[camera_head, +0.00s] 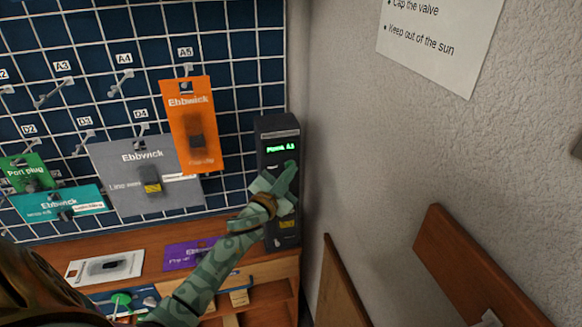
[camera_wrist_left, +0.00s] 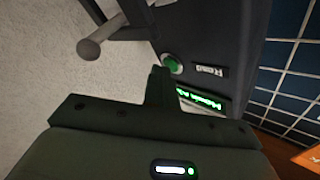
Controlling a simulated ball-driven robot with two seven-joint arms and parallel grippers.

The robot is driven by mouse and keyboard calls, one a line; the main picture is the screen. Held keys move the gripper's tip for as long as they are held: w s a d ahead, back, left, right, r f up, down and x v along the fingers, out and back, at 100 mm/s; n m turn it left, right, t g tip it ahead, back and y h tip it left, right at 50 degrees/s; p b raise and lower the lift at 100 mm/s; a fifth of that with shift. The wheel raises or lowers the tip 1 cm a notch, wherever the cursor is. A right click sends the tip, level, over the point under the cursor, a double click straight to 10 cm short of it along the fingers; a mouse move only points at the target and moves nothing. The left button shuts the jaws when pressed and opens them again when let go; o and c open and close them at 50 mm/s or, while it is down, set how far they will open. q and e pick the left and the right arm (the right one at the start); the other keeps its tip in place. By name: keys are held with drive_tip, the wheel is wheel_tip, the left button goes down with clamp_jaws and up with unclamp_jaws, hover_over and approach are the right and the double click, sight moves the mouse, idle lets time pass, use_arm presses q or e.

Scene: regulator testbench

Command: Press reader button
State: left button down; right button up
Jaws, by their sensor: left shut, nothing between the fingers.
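The reader is a tall dark box (camera_head: 280,132) standing on the wooden shelf in the corner. Its small display (camera_head: 282,148) shows green text. In the left wrist view the reader's face (camera_wrist_left: 215,35) has a round green button (camera_wrist_left: 172,64) beside a white label (camera_wrist_left: 208,71); the lit display (camera_wrist_left: 200,98) is partly hidden. My left gripper (camera_head: 289,172) is shut and empty in front of the reader. In the wrist view its fingertips (camera_wrist_left: 160,72) are at the button's edge and overlap it slightly; I cannot tell whether they touch. My right gripper is not in view.
A wire grid wall (camera_head: 85,40) with hooks and hanging packages stands left of the reader, including an orange one (camera_head: 188,145) close by. Packages lie on the shelf (camera_head: 120,240). A textured wall (camera_head: 350,120) bounds the right. A grey rod (camera_wrist_left: 93,47) sticks out near the reader.

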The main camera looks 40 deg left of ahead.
use_arm(q)
drive_tip(key=shift+s+d+p, duration=0.3)
drive_tip(key=shift+s+d, duration=0.3)
drive_tip(key=shift+d, duration=0.05)
drive_tip(key=shift+s+d, duration=0.1)
drive_tip(key=shift+d, duration=0.05)
drive_tip(key=s+d+p, duration=0.1)
drive_tip(key=s+d, duration=0.2)
drive_tip(key=shift+d, duration=0.25)
drive_tip(key=shift+f, duration=0.15)
idle(0.5)
